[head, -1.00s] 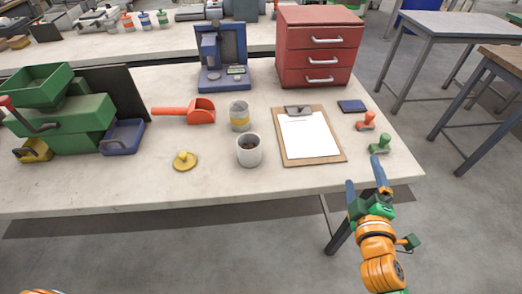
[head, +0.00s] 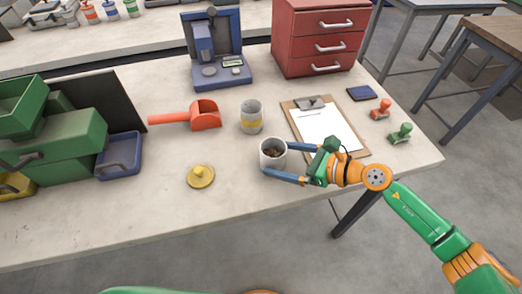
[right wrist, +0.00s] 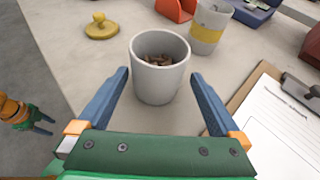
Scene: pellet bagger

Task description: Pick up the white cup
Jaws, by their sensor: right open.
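The white cup (head: 272,155) stands upright near the table's front edge, with brown pellets inside. It also shows in the right wrist view (right wrist: 160,82). My right gripper (head: 278,159) is open, with one blue finger on each side of the cup. In the right wrist view the cup is between the fingertips, with a gap visible on both sides. My left gripper (right wrist: 38,125) shows small at the left of the right wrist view, away from the cup; its jaw opening is unclear.
A grey cup with a yellow band (head: 251,117) stands just behind the white cup. A clipboard (head: 329,132) lies to the right, under my right gripper's line. A yellow knobbed lid (head: 201,177) and a red scoop (head: 193,115) lie to the left.

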